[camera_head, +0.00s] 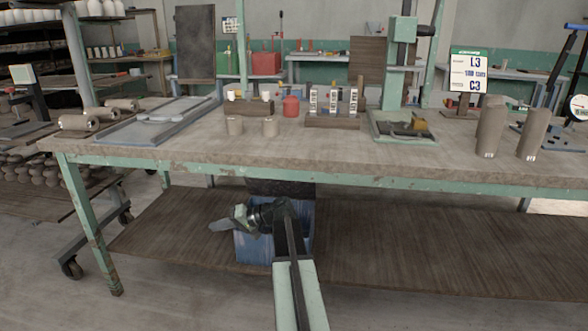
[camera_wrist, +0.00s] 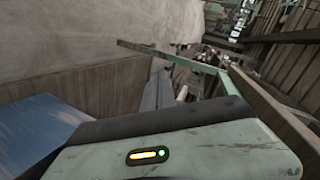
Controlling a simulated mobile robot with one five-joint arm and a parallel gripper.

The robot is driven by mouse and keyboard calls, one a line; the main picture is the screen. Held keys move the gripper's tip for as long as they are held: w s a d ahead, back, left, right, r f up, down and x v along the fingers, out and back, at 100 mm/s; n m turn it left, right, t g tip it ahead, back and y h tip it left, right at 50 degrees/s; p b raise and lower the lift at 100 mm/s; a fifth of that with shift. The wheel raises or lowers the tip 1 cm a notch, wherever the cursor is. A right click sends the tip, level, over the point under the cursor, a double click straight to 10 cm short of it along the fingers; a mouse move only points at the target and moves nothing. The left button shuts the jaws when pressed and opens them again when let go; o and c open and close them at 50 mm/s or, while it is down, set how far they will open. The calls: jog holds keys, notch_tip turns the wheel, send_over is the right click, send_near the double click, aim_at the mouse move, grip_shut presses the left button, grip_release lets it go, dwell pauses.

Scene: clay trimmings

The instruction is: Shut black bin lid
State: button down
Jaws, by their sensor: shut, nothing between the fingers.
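A blue bin (camera_head: 252,249) stands on the lower shelf under the workbench, partly hidden behind my arm. A black lid (camera_head: 278,187) shows as a dark panel raised at the back of the bin, just below the bench's front rail; its upper part is hidden by the bench. My gripper (camera_head: 218,227) is shut and empty, pointing left in front of the bin's upper left side. I cannot tell whether it touches the bin.
The workbench (camera_head: 330,160) overhangs the bin, with its green front rail close above. A green leg (camera_head: 88,225) stands at the left. The lower shelf (camera_head: 430,245) is clear to the right. Pots, a red jar (camera_head: 291,107) and two clay cylinders (camera_head: 490,132) stand on top.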

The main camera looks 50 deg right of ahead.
jog(key=s+d+r+m+t+h+b, duration=0.1)
jog(key=s+d+r+m+t, duration=0.2)
jog(key=d, duration=0.8)
jog(key=s+d+r+t+h, duration=0.2)
jog(key=s+d+r+t, duration=0.15)
jog(key=d, duration=0.75)
notch_tip(320, 180, up, 8)
jog(key=m+t+h+p, duration=0.2)
jog(key=m+t+h, duration=0.1)
send_over(314, 173)
jog(key=w+a, duration=0.6)
jog(key=s+a+f+b, duration=0.3)
jog(key=a+f+b, duration=0.2)
jog(key=f+b, duration=0.2)
jog(key=s+a+f+b, duration=0.4)
jog(key=a+f+b, duration=0.1)
jog(key=f+b, duration=0.2)
jog(key=shift+a, duration=0.4)
